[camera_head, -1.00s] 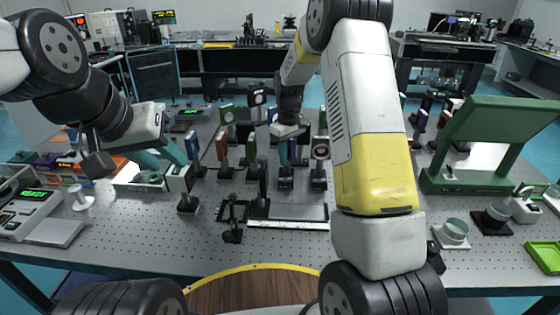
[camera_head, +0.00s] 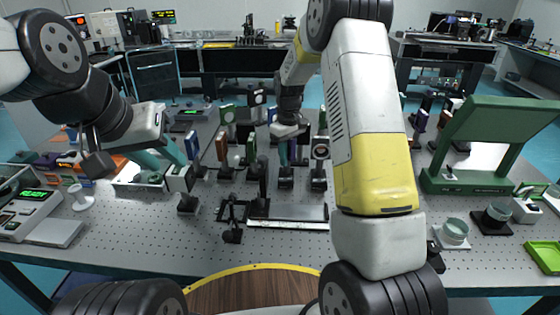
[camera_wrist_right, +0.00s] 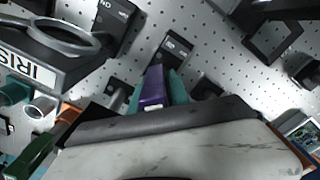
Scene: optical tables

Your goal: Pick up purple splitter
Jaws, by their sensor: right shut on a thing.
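The purple splitter (camera_wrist_right: 153,88) stands between the teal fingers of my right gripper (camera_wrist_right: 154,92) in the right wrist view, and the fingers are shut on it. In the head view, my right gripper (camera_head: 287,147) reaches down among the mounted optics. A narrow purple strip of the splitter (camera_head: 292,153) shows there above a black mount (camera_head: 286,183); the rest is hidden by the fingers and wrist. My left gripper (camera_head: 164,158) is at the left of the table, its teal fingers apart, close to a white box on a black post (camera_head: 180,180).
Mounted optics crowd around the right gripper, including a round-lens mount (camera_head: 320,152) at its right and a green plate (camera_head: 251,149) at its left. In the wrist view, an iris (camera_wrist_right: 55,45) is close by. A flat grey plate (camera_head: 297,212) lies in front.

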